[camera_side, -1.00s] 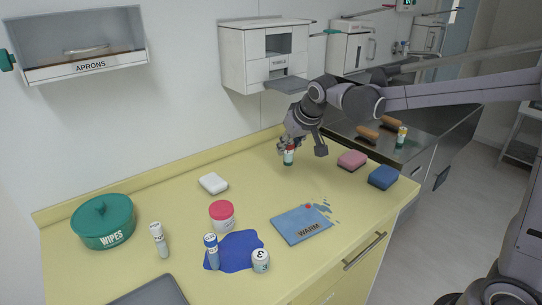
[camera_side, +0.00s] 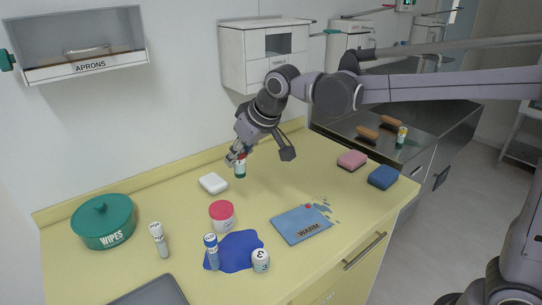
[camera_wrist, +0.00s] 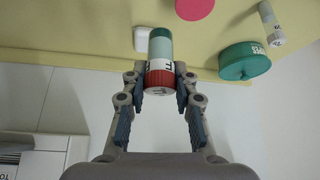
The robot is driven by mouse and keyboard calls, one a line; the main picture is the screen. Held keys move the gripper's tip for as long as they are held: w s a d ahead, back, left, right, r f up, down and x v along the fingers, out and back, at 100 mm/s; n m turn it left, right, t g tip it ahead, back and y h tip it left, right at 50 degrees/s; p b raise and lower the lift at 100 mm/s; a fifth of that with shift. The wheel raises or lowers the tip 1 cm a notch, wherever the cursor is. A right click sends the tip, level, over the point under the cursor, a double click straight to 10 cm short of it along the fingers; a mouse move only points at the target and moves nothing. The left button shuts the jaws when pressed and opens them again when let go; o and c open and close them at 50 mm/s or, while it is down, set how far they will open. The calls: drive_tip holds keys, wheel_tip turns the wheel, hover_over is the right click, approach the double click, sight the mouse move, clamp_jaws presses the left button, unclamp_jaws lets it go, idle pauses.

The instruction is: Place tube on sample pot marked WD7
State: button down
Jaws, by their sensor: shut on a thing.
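My gripper (camera_side: 237,157) is shut on a tube (camera_side: 240,170) above the back of the yellow counter. A small white pot marked 3 (camera_side: 261,261) stands nearer the front.
A white-capped tube (camera_side: 159,240) and green WIPES tub (camera_side: 104,222) are left. A white block (camera_side: 213,184) lies near the held tube. A blue WARM pad (camera_side: 301,225) and sponges (camera_side: 383,177) are right.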

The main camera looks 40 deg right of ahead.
drive_tip(key=shift+w+a+f, duration=0.2)
drive_tip(key=shift+a+f, duration=0.75)
drive_tip(key=shift+f, duration=0.3)
drive_tip(key=shift+w+a+f, duration=0.15)
drive_tip(key=shift+a+f, duration=0.75)
drive_tip(key=shift+f, duration=0.35)
drive_tip(key=shift+w+a+f, duration=0.2)
drive_tip(key=shift+a+f, duration=0.75)
drive_tip(key=shift+f, duration=0.3)
drive_tip(key=c, duration=1)
unclamp_jaws()
drive_tip(key=shift+f, duration=0.1)
drive_tip(key=shift+c, duration=0.2)
